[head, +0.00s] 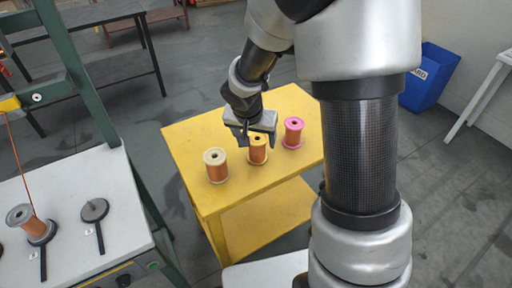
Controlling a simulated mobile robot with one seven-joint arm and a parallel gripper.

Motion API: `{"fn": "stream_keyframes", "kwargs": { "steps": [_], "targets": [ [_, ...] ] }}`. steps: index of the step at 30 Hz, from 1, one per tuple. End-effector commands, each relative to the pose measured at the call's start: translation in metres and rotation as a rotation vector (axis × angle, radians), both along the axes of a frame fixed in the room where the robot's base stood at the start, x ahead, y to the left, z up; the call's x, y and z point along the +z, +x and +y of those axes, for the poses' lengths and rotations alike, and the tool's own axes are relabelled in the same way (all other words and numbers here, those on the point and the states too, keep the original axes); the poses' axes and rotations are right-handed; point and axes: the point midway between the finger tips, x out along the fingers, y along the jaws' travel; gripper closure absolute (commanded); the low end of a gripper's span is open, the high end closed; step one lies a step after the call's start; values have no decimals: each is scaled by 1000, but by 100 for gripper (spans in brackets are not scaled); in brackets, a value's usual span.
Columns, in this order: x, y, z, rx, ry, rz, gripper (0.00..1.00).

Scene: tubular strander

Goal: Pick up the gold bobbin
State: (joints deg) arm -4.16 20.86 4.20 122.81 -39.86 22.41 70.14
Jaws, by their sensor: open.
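The gold bobbin (257,151) stands upright on the yellow table (200,137), wound with copper-coloured wire and with a yellow flange on top. It is between a cream bobbin (216,166) on its left and a pink bobbin (293,133) on its right. My gripper (255,141) points down at the gold bobbin with its jaws open. The fingers overlap the top of the gold bobbin in the picture. I cannot tell whether they touch it.
A white-topped bench (85,188) at left holds a grey-flanged bobbin (32,224) and a grey disc (94,209), beside a green frame (75,75). A blue bin (428,78) stands behind at right. The yellow table's far left corner is clear.

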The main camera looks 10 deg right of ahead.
Motion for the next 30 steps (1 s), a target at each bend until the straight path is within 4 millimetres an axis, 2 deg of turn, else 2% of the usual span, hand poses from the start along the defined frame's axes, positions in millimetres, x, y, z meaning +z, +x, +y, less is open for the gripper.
{"fn": "stream_keyframes", "kwargs": {
  "steps": [7, 15, 24, 26, 30],
  "targets": [
    [-18, 6, -3, -1, 1, 1, 31],
    [-54, 18, -10, -1, 0, 1, 31],
    [-59, 21, -11, -1, 1, -1, 31],
    [-59, 21, -11, -1, 1, -1, 38],
    [-58, 21, -11, 0, 1, 0, 61]
  ]
}}
